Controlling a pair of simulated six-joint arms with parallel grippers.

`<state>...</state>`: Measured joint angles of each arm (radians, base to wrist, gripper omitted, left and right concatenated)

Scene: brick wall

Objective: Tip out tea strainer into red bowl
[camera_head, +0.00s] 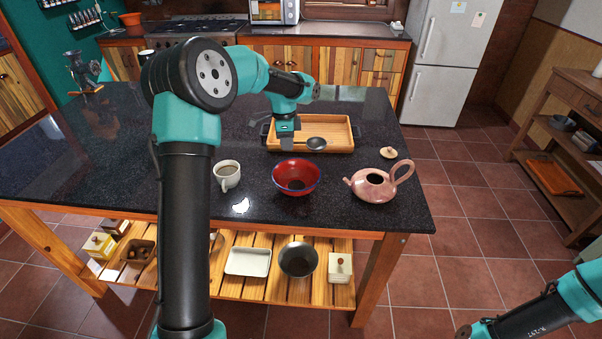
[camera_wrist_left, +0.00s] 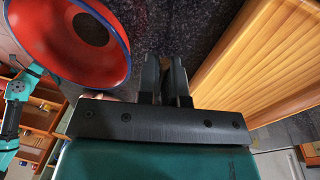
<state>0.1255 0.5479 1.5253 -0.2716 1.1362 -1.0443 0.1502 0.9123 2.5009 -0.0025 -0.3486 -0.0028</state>
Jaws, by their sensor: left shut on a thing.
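The tea strainer (camera_head: 316,144), a small dark round cup, is in the head view at the front edge of the wooden tray. My left gripper (camera_head: 285,142) is shut on its handle, just left of the cup. The red bowl (camera_head: 296,165) with a blue rim stands upright on the dark counter, in front of the strainer and not under it; a dark patch shows inside. In the left wrist view the bowl (camera_wrist_left: 52,45) is at upper left, and the gripper fingers (camera_wrist_left: 165,75) are close together. The strainer cannot be made out there. My right gripper is out of view.
The wooden tray (camera_head: 340,149) lies behind the bowl. A white cup (camera_head: 227,184) with brown liquid is left of the bowl. A pink teapot (camera_head: 374,194) stands to its right, with its lid (camera_head: 389,153) behind. The counter's left side is mostly clear.

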